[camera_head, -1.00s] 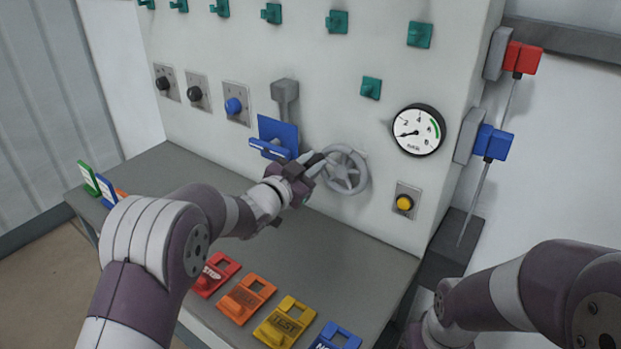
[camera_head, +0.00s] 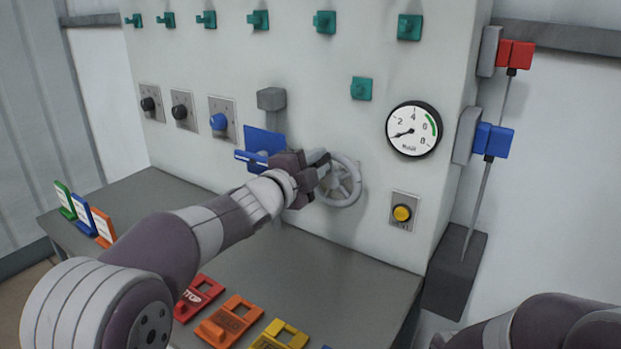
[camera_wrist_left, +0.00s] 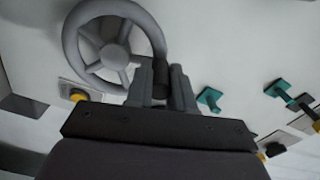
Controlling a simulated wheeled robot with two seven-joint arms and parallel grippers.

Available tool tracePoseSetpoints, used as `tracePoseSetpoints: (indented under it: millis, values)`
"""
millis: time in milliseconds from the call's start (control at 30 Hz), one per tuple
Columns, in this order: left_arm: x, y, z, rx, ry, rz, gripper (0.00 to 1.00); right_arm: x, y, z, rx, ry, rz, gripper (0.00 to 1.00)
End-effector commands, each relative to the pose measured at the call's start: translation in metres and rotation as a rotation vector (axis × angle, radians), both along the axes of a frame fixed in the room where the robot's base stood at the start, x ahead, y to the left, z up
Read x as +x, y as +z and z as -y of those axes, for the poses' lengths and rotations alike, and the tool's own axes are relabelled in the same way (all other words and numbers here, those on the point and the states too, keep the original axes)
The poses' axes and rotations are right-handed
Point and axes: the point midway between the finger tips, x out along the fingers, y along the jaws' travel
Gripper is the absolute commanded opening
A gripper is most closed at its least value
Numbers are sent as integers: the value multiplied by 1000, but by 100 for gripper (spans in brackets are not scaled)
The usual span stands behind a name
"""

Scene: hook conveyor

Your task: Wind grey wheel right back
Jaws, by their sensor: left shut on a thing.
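The grey wheel (camera_head: 344,190) is a spoked handwheel on the front of the white panel. It also shows in the left wrist view (camera_wrist_left: 84,49), at the upper left. My left gripper (camera_head: 322,165) is at the wheel's upper left rim in the head view. In the left wrist view its fingers (camera_wrist_left: 163,80) are shut on the wheel, around a dark grip part at the rim. The gripper hides part of the wheel's left side. My right arm shows at the lower right of the head view, but its gripper is out of view.
A gauge (camera_head: 413,129) and a yellow button (camera_head: 402,213) are right of the wheel. Coloured tags, such as a red one (camera_head: 198,297), lie on the grey shelf (camera_head: 330,285). Green hooks (camera_head: 258,20) line the top.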

Motion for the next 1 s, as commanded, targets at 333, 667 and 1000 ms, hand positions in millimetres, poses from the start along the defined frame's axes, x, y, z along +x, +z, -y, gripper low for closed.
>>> tracePoseSetpoints:
  millis: [333, 667, 1000]
  values:
    - [-6, -1, 10, 170, -1, 114, 0, 0, -27, 0, 0, 0, 0, 0]
    - [-9, 1, 13, 234, -2, 156, 0, 0, -33, 0, 0, 0, 0, 0]
    - [-9, 1, 14, 238, -2, 158, 0, 0, -33, 0, 0, 0, 0, 0]
